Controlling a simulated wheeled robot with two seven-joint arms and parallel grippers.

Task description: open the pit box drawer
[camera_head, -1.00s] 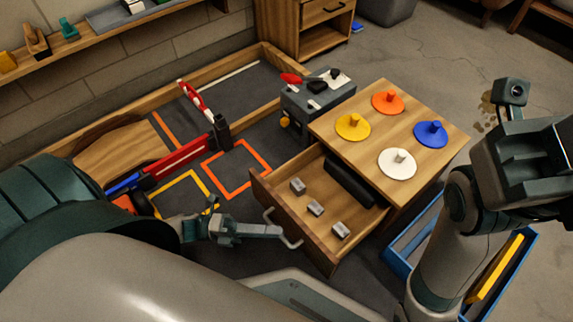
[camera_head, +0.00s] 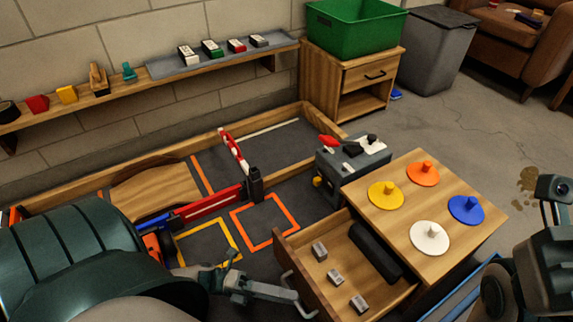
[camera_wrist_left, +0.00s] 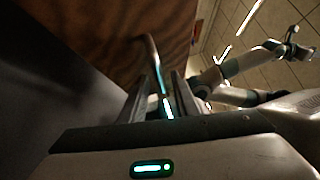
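The wooden pit box (camera_head: 400,195) stands at the right of the head view, with its drawer (camera_head: 312,268) pulled out toward the lower left. The drawer's metal handle (camera_head: 287,281) is on its front. My left gripper (camera_head: 292,296) is at the handle. In the left wrist view, the handle (camera_wrist_left: 157,68) passes between the two fingers of my left gripper (camera_wrist_left: 159,92), which stand apart with a gap beside the bar. My right arm shows at the right edge; its fingers are not clearly seen.
Small grey blocks (camera_head: 337,277) and a black bar (camera_head: 375,250) lie in the drawer. Coloured discs (camera_head: 466,209) sit on the pit box top. A grey toolbox (camera_head: 350,165) stands behind it. A blue tray (camera_head: 440,298) is at the lower right. A red barrier (camera_head: 210,205) crosses the track.

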